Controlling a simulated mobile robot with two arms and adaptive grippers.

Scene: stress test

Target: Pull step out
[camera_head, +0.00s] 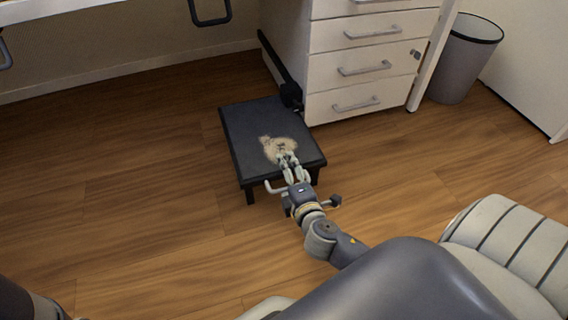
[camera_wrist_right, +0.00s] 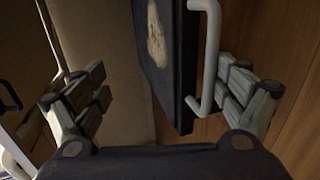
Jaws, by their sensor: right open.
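The step (camera_head: 240,125) is a low black platform with a pale worn patch on top, standing on the floor beside the white drawer cabinet. A light grey bar handle (camera_head: 273,187) runs along its near edge. My right gripper (camera_head: 288,162) is at that near edge, its fingers overlapping the step top in the head view. In the right wrist view the gripper (camera_wrist_right: 165,88) is open, with the step (camera_wrist_right: 172,100) and its handle (camera_wrist_right: 212,55) between the fingers. The handle is close to the right-hand finger; contact cannot be told. My left gripper is out of view.
The white drawer cabinet (camera_head: 365,68) stands behind the step, with a black bar (camera_head: 278,65) running along its left side to the step. A grey bin (camera_head: 463,62) is at the right. A cushioned seat (camera_head: 510,235) is at the lower right. Wooden floor is clear at left.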

